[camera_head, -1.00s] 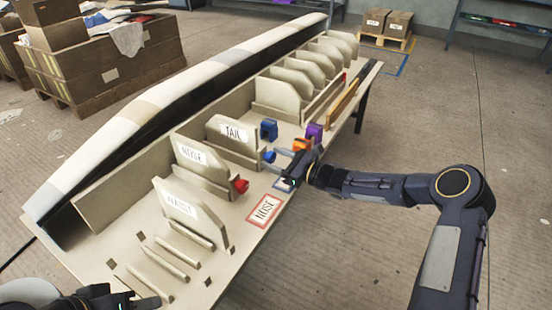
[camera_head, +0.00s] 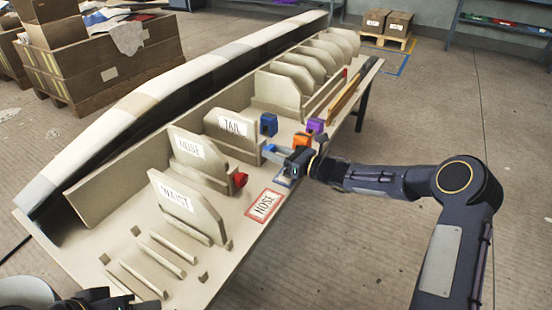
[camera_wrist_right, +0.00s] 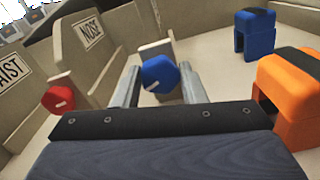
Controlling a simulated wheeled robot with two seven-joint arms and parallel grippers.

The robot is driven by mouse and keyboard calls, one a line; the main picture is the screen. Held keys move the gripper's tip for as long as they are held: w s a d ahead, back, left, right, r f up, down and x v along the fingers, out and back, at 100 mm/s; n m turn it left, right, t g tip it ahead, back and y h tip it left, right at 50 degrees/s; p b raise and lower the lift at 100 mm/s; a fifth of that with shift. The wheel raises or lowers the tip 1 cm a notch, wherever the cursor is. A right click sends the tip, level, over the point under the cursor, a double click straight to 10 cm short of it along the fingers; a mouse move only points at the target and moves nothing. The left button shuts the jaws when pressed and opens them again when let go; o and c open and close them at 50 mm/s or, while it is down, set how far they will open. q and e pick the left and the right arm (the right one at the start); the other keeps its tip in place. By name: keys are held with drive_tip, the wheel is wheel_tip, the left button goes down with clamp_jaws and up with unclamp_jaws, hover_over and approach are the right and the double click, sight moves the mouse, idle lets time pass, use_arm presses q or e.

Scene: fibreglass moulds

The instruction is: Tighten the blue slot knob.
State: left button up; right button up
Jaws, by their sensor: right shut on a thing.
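A red knob (camera_head: 238,180) sits on the NOSE slot, left of my right gripper. Orange (camera_head: 301,140), blue (camera_head: 268,124) and purple (camera_head: 315,125) blocks stand close to my right gripper. A red-framed NOSE label (camera_head: 264,205) lies flat on the table (camera_head: 225,262).

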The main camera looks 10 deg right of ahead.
use_arm(q)
drive_tip(key=shift+f+b, duration=0.5)
drive_tip(key=shift+f, duration=0.25)
use_arm(e)
drive_tip(key=shift+f+m, duration=0.1)
drive_tip(key=shift+m, duration=1)
use_arm(q)
drive_tip(key=shift+f, duration=0.25)
use_arm(e)
drive_tip(key=shift+m, duration=0.7)
drive_tip(key=o, duration=1)
use_arm(q)
wheel_tip(320, 180, up, 2)
drive_tip(key=shift+p, duration=0.75)
use_arm(e)
drive_tip(key=v, duration=0.6)
drive_tip(key=shift+s+d, duration=0.15)
drive_tip(key=shift+d, duration=0.1)
drive_tip(key=shift+s+d, duration=0.4)
drive_tip(key=shift+d, duration=0.1)
use_arm(q)
drive_tip(key=shift+r, duration=0.15)
